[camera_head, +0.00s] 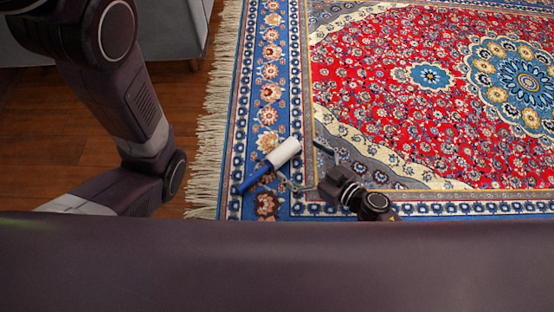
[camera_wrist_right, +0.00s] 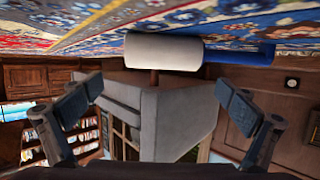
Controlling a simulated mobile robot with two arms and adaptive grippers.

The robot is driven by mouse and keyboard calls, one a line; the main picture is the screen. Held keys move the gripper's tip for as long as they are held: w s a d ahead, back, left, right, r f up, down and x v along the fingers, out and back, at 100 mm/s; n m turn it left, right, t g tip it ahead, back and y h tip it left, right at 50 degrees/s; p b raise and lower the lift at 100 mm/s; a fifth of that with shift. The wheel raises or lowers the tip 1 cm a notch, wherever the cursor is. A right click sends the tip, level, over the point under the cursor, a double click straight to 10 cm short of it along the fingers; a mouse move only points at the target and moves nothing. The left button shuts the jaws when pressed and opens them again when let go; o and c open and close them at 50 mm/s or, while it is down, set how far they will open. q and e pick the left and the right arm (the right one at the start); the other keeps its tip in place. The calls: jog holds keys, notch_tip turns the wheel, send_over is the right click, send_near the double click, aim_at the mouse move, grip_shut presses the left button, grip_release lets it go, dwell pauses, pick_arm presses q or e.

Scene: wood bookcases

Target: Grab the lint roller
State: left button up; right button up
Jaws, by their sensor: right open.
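The lint roller lies on the patterned rug, with a white roll (camera_head: 284,152) and a blue handle (camera_head: 255,177) pointing to the lower left. In the right wrist view its white roll (camera_wrist_right: 163,51) is at the top middle and the blue handle (camera_wrist_right: 238,54) is to its right. My right gripper (camera_head: 308,170) is just to the right of the roller in the head view. Its two fingers are spread, with nothing between them (camera_wrist_right: 158,105). The roller appears beyond the fingertips, apart from them. My left arm is at the left; its gripper is not in view.
The red and blue rug (camera_head: 400,110) covers most of the floor, with a fringed edge at its left. Bare wood floor (camera_head: 180,100) shows left of it. A grey piece of furniture (camera_head: 170,30) stands at the top left. The rug around the roller is clear.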

aim_at(285, 151)
jog(key=b+x, duration=0.3)
jog(key=x, duration=0.1)
jog(key=shift+s+a+f, duration=0.1)
jog(key=shift+a+f, duration=0.05)
jog(key=shift+f, duration=0.1)
jog(key=shift+w+a, duration=0.25)
jog(key=shift+a, duration=0.05)
jog(key=c, duration=1.2)
jog(key=shift+c, duration=0.5)
